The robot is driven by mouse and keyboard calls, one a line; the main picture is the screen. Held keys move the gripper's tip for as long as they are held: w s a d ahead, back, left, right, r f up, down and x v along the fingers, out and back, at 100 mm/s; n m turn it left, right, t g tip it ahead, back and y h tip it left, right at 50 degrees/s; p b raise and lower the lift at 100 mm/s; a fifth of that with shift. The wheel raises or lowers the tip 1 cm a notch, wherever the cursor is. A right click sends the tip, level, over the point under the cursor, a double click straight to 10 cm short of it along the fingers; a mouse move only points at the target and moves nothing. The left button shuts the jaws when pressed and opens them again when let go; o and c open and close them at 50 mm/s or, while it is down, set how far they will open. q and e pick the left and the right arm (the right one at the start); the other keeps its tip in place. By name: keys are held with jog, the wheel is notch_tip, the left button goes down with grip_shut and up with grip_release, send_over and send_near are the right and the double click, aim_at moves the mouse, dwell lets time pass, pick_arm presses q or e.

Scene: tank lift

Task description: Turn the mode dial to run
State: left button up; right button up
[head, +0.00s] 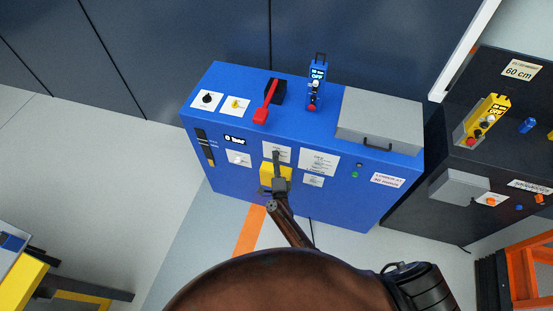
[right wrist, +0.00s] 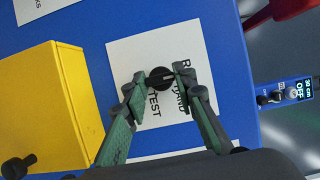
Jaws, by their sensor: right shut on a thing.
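The mode dial (right wrist: 161,77) is a small black knob on a white label plate (right wrist: 125,55) on the front of the blue cabinet. The plate's words are partly covered; HAND and TEST can be made out, and an R starts another word. My right gripper (right wrist: 157,80) has its green-grey fingers on either side of the dial, shut on it. I cannot tell clearly where the dial points. In the head view my right gripper (head: 276,156) reaches up to the blue cabinet's front (head: 225,180) and hides the dial. My left gripper is not in view.
A yellow box (right wrist: 45,110) projects from the cabinet front close beside my fingers. A red lever (head: 266,106), a blue OFF unit (head: 317,82) and a grey lidded box (head: 380,118) are on the cabinet's top. A dark cabinet (head: 420,205) stands to the right.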

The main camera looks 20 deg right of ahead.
jog(key=shift+f, duration=0.15)
jog(key=o, duration=1.2)
jog(key=shift+c, duration=0.2)
